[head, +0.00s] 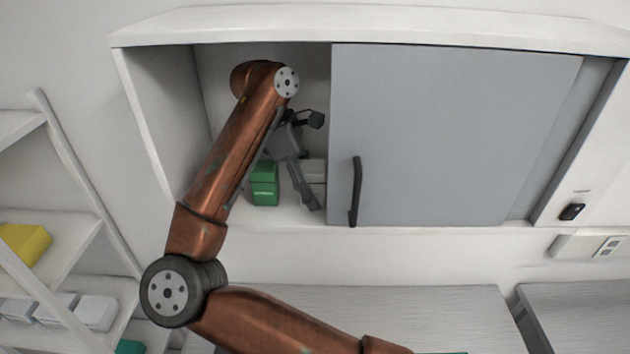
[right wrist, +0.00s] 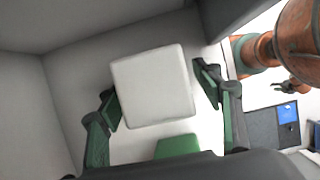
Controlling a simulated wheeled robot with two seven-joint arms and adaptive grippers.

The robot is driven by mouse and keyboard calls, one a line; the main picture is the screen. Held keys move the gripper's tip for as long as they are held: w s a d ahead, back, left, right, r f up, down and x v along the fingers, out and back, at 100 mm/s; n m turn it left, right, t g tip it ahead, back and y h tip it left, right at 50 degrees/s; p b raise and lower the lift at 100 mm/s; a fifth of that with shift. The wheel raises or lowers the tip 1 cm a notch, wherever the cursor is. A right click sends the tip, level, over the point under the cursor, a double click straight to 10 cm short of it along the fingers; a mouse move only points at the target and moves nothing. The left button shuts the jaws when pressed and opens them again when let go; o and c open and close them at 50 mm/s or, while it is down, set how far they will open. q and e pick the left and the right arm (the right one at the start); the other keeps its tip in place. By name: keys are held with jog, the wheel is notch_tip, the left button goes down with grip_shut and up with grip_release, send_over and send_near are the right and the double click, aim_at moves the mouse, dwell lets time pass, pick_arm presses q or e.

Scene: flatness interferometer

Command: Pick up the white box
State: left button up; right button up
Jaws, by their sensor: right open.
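The white box (right wrist: 153,85) is in the middle of the right wrist view, between the two fingers of my right gripper (right wrist: 158,95). Gaps show beside it, wider on the right. In the head view the white box (head: 316,170) is in the wall cabinet, partly hidden behind my right gripper (head: 303,187). That gripper is inside the cabinet opening, open and holding nothing. A dark shape that may be my left gripper (right wrist: 290,86) shows small at the right of the right wrist view; its jaw state is unclear.
A green box (head: 264,186) stands left of the white box in the cabinet. The grey sliding door (head: 450,130) with its black handle (head: 355,190) covers the cabinet's right part. The cabinet's left wall (head: 150,120) bounds the opening. A shelf rack (head: 75,235) stands at left.

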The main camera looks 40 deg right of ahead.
jog(key=shift+f, duration=0.1)
jog(key=shift+a, duration=0.15)
jog(key=shift+c, duration=0.3)
jog(key=c, duration=1.3)
